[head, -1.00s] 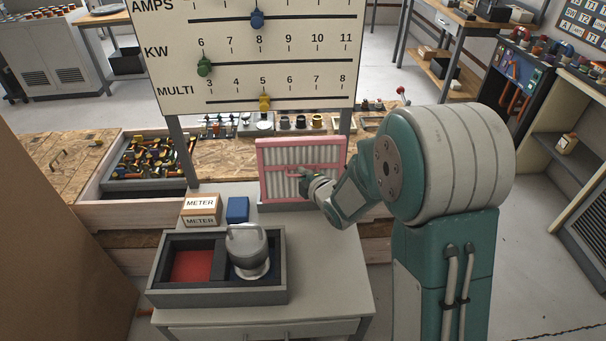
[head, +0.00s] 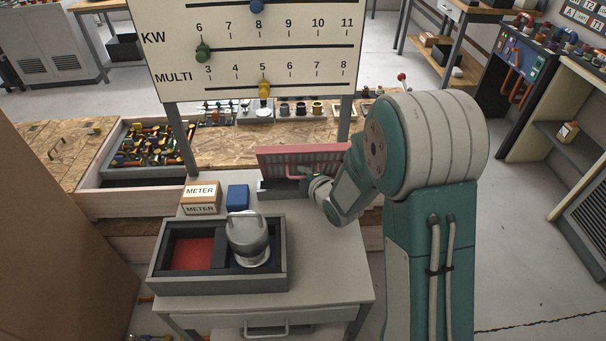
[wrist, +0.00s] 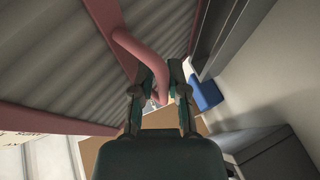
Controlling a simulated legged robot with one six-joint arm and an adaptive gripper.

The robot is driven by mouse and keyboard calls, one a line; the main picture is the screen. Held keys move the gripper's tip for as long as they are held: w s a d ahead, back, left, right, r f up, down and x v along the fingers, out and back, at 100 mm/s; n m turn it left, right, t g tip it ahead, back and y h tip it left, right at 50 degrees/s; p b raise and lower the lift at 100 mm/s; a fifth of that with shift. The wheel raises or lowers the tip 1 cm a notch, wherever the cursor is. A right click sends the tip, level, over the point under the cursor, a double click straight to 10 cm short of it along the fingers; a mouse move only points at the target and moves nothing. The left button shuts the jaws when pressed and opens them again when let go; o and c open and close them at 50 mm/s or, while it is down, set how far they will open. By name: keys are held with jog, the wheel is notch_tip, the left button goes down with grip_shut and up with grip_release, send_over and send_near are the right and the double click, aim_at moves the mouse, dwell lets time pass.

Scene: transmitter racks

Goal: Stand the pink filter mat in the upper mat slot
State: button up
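The pink filter mat (head: 300,152) has a pink frame and grey pleats; it tilts strongly at the back of the cart, seen mostly along its upper edge in the head view. Its pleated face (wrist: 60,65) and curved pink handle (wrist: 142,52) fill the upper left of the wrist view. My gripper (wrist: 160,92) has its fingers closed around the handle's end. In the head view my gripper (head: 308,178) is at the mat's near face, fingertips partly hidden. A grey holder (head: 270,190) is below the mat. I cannot tell which slot is the upper one.
On the cart (head: 325,260) stand a dark tray (head: 220,285) with a silver-grey handled object (head: 248,235), a METER box (head: 201,198) and a blue block (head: 237,197). A scale board (head: 260,50) on posts rises behind. The cart's front right is clear.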

jog(key=shift+o, duration=0.7)
jog(key=shift+s, duration=0.1)
jog(key=v, duration=1.1)
jog(key=shift+s+d, duration=0.25)
jog(key=shift+s, duration=0.05)
jog(key=shift+r, duration=0.1)
